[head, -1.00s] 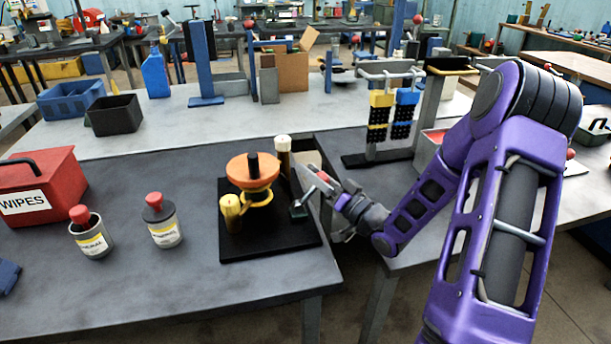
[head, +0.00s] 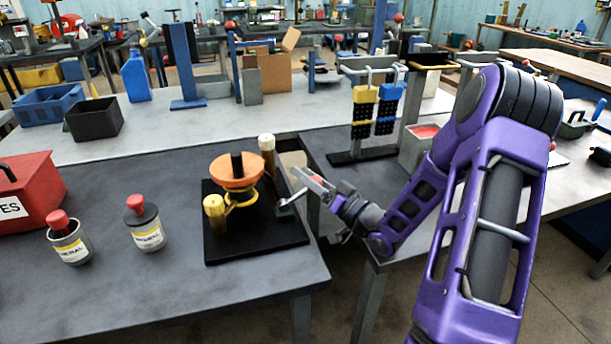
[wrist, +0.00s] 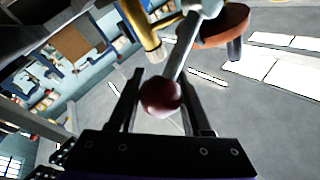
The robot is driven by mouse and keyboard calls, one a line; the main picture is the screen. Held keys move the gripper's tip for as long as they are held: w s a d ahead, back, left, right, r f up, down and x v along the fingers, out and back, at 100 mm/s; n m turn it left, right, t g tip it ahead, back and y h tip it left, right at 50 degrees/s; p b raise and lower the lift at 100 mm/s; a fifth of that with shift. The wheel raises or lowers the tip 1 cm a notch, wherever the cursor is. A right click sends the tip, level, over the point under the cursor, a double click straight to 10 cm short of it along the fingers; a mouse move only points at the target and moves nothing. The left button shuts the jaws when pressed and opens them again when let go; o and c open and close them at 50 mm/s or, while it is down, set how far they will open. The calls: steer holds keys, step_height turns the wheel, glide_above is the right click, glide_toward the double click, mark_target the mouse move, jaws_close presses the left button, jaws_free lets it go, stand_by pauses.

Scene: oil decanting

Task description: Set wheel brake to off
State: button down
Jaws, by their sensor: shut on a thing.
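The wheel rig stands on a black base plate (head: 256,246) on the near table. Its orange wheel (head: 228,181) with a dark hub sits above a yellow ring; the wheel also shows in the wrist view (wrist: 225,27). A grey brake lever (head: 288,203) rises at an angle from the plate's right side. In the wrist view its rod (wrist: 180,58) ends in a dark red ball knob (wrist: 160,97). My gripper (head: 312,183) is at the lever's upper end, its fingers on either side of the knob and shut on it. The fingers mostly hide the knob in the head view.
A yellow-capped post (head: 214,217) and a pale-topped post (head: 267,151) stand beside the wheel. Two red-topped cans (head: 146,229) (head: 70,244) and a red wipes box (head: 30,192) are at left. A rack with yellow (head: 363,112) and blue hanging pieces stands behind my arm.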

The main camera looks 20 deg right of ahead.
steer(key=shift+d, duration=0.4)
steer(key=shift+c, duration=1.8)
jaws_free()
steer(key=shift+a, duration=0.1)
step_height(320, 180, up, 10)
steer(key=p, duration=0.2)
